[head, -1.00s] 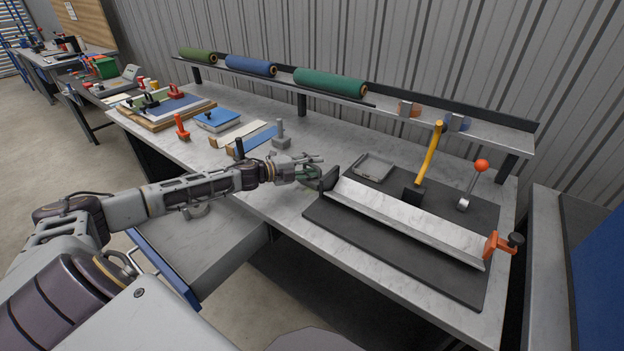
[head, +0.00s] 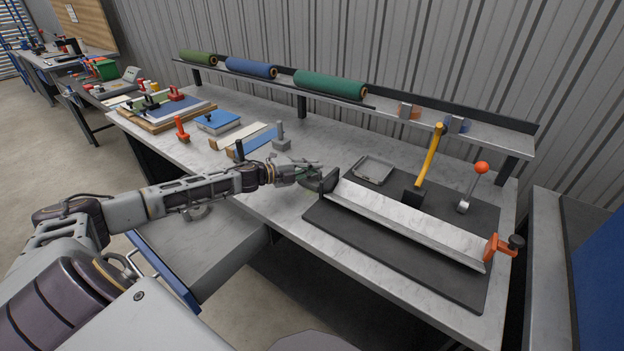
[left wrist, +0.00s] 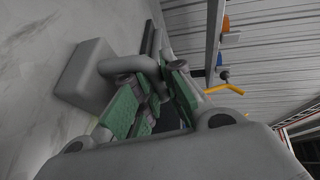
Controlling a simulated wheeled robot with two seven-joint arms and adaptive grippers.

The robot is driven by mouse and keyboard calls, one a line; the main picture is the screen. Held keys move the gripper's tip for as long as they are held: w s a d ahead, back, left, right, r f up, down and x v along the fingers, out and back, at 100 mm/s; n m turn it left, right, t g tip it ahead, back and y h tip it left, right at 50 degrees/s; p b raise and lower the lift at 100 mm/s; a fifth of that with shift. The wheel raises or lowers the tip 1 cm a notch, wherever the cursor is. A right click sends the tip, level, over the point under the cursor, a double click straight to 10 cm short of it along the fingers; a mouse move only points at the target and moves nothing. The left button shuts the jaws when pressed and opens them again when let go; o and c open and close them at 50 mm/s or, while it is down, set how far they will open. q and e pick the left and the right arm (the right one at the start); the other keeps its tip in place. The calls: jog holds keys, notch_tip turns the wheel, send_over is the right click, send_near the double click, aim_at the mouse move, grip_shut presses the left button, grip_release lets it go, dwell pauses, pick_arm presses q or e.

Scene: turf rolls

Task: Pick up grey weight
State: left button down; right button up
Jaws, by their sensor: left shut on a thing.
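A grey weight (left wrist: 85,78), a block with a bent handle, is close before my left gripper in the left wrist view. My left gripper (head: 318,174) is at the left end of the pale metal straightedge. Its green-padded fingers (left wrist: 158,97) are shut on the handle, and their pads partly hide it. In the head view the gripper hides much of that spot, and I cannot tell whether the block touches the table. Another grey block with an upright post (head: 281,141) stands behind the gripper. My right gripper is not in view.
The straightedge (head: 410,220) lies on a dark mat (head: 375,247). A yellow-handled hammer (head: 428,160), a grey tray (head: 373,168), an orange clamp (head: 495,247) and a red-knobbed lever (head: 472,187) are near it. Turf rolls (head: 330,85) lie on the back shelf. An open drawer (head: 215,255) juts out below my arm.

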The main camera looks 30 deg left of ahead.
pick_arm(q)
jog(key=shift+r, duration=0.3)
jog(key=shift+w+r, duration=0.1)
jog(key=shift+r, duration=0.7)
notch_tip(320, 180, up, 6)
jog(key=shift+r+p, duration=0.1)
jog(key=shift+p, duration=0.55)
jog(key=shift+r, duration=0.95)
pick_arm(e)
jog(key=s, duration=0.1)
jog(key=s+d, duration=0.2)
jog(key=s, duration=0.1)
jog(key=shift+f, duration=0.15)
pick_arm(q)
jog(key=shift+a, duration=0.1)
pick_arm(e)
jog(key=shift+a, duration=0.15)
